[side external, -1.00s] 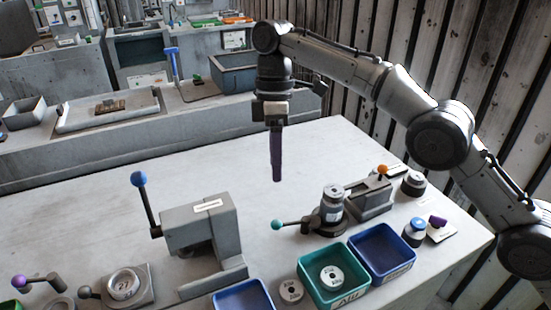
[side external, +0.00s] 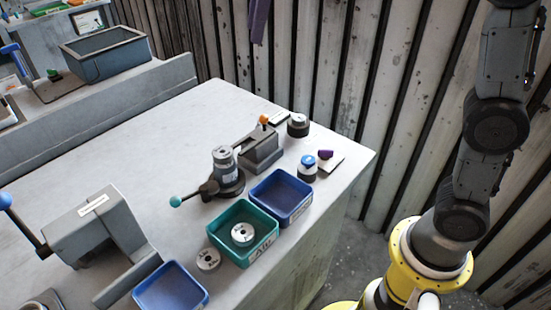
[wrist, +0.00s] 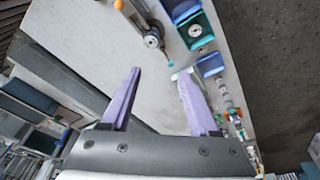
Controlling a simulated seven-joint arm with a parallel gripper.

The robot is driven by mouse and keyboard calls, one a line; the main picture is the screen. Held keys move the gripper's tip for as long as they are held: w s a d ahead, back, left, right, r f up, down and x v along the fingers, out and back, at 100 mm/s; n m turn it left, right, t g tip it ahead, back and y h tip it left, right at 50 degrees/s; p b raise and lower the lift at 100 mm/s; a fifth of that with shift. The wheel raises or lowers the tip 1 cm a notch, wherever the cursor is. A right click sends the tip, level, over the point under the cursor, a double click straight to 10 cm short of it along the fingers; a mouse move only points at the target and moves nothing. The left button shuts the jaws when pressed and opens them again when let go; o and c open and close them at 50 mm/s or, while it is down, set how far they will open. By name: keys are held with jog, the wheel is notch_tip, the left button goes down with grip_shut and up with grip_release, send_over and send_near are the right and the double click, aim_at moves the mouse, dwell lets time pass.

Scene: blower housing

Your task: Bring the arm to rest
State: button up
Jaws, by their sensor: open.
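My gripper shows in the wrist view (wrist: 160,72) with its two purple fingers spread apart and nothing between them. It is high above the grey workbench (side external: 185,125). In the side external view only a purple finger of my gripper (side external: 258,20) shows at the top edge, against the wall; the rest of it is out of frame. My lower arm links stand nearly upright at the right, beyond the bench's edge.
The bench holds a grey press with a blue-knobbed lever (side external: 95,235), a teal-handled fixture (side external: 222,180), a green bin (side external: 232,213) with a ring part inside, and a blue bin (side external: 290,200). A ribbed wall (side external: 350,80) stands behind. The bench's back left is clear.

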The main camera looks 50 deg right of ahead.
jog(key=s+d+m+t, duration=0.25)
jog(key=s+d, duration=0.25)
jog(key=s, duration=0.4)
jog(key=s+d+f+m, duration=0.3)
jog(key=s+f, duration=0.3)
jog(key=f, duration=0.3)
jog(key=s+d+f+m+t+h, duration=0.1)
jog(key=s+f+m, duration=0.3)
jog(key=f, duration=0.5)
jog(key=shift+s+d+f+h, duration=0.35)
jog(key=shift+s+d, duration=0.55)
jog(key=shift+s, duration=0.2)
jog(key=shift+m+t, duration=0.25)
